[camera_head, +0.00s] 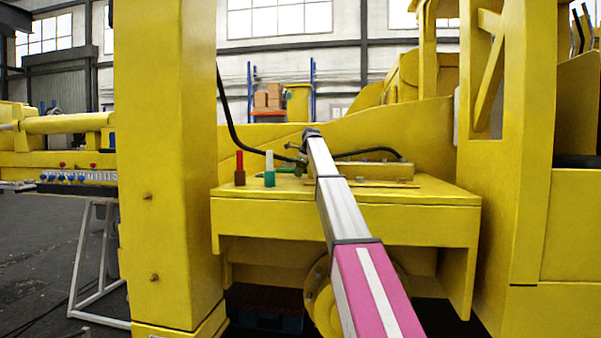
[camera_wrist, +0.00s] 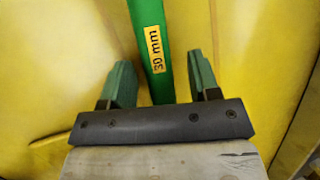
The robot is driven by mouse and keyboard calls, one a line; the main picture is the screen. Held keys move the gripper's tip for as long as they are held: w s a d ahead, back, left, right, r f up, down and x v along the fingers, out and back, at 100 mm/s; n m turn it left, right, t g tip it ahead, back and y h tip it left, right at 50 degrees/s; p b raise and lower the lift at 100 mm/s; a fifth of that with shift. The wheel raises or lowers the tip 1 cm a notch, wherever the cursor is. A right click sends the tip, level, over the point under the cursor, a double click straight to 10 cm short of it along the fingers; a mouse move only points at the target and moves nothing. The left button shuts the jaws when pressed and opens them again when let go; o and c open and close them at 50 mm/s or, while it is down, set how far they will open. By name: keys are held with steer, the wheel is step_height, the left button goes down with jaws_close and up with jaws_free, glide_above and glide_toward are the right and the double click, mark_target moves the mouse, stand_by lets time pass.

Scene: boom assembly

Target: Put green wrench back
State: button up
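The green wrench (camera_wrist: 150,25) runs up through the middle of the wrist view and carries a yellow "30 mm" label. My gripper (camera_wrist: 160,62) has its two green fingers spread on either side of the wrench, with a gap on both sides, so it is open. In the head view a small green piece, apparently the wrench (camera_head: 286,170), shows at the left of my arm's end, on the yellow ledge (camera_head: 350,227). My arm hides most of that spot, and the fingers cannot be made out there.
A red-topped holder (camera_head: 239,170) and a green-and-white one (camera_head: 269,170) stand upright on the ledge, left of my arm. A thick yellow post (camera_head: 165,180) rises at the left. A black hose (camera_head: 232,125) hangs behind the ledge.

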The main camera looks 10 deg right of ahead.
steer(key=v, duration=1)
steer(key=shift+s+r, duration=0.2)
steer(key=shift+r, duration=0.1)
